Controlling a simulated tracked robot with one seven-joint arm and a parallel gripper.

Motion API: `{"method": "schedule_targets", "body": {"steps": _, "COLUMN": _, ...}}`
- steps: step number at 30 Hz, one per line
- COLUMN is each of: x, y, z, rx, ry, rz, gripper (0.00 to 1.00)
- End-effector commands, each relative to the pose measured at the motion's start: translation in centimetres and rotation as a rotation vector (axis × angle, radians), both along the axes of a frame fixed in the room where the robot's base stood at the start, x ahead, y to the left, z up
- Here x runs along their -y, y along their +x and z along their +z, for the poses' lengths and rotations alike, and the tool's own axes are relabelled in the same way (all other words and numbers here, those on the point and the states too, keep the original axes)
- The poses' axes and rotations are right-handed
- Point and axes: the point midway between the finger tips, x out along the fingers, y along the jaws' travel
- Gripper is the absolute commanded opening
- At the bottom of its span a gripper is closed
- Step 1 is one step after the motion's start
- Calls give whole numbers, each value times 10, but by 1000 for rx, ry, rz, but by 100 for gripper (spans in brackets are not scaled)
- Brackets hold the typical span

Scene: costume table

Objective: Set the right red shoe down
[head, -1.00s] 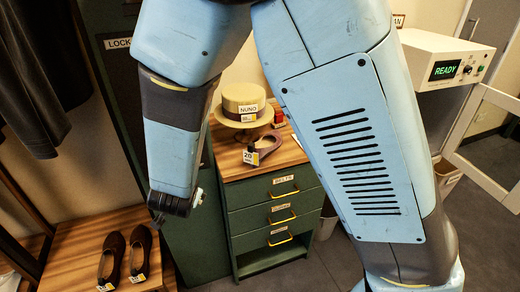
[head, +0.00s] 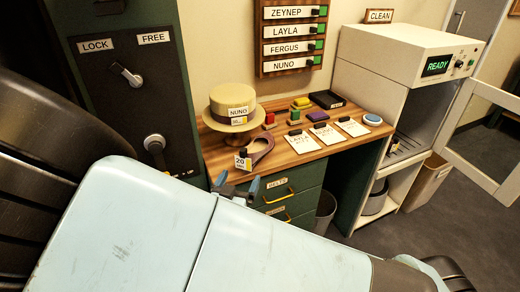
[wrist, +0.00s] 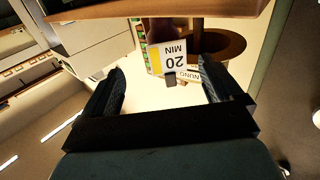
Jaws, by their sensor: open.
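No shoe can be made out with certainty in the current views. A curved, dark mauve-red item (head: 263,148) with a white and yellow "20 MIN" tag lies at the wooden counter's front edge in the head view; whether it is a shoe I cannot tell. My gripper (head: 236,187) is just below and in front of it, near the top drawer, open and empty. In the wrist view the open fingers (wrist: 161,68) frame the upside-down tag (wrist: 168,57), with the item only partly visible as a dark shape behind it.
A straw hat (head: 233,106) tagged NUNO stands on a stand behind the item. Cards (head: 324,133) and small coloured blocks (head: 302,103) lie on the counter (head: 288,153). A white cabinet (head: 399,62) with its door open stands right. A dark lock panel (head: 139,95) is left.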

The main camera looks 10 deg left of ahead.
Motion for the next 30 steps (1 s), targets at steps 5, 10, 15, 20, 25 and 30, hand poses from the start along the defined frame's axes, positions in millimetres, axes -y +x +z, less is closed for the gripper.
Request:
{"method": "schedule_targets", "body": {"steps": 5, "x": 5, "y": 31, "z": 0, "rx": 0, "ry": -1, "rz": -1, "gripper": 93}}
{"method": "schedule_targets", "body": {"steps": 10, "x": 7, "y": 54, "z": -1, "rx": -1, "ry": -1, "rz": 2, "gripper": 93}}
{"method": "schedule_targets", "body": {"steps": 15, "x": 8, "y": 64, "z": 0, "rx": -1, "ry": 0, "rz": 4, "gripper": 93}}
{"method": "schedule_targets", "body": {"steps": 20, "x": 8, "y": 71, "z": 0, "rx": -2, "ry": 0, "rz": 3, "gripper": 93}}
{"method": "schedule_targets", "body": {"steps": 25, "x": 10, "y": 92, "z": 0, "rx": -1, "ry": -1, "rz": 2, "gripper": 93}}
{"method": "schedule_targets", "body": {"steps": 30, "x": 13, "y": 113, "z": 1, "rx": -1, "ry": -1, "rz": 3, "gripper": 93}}
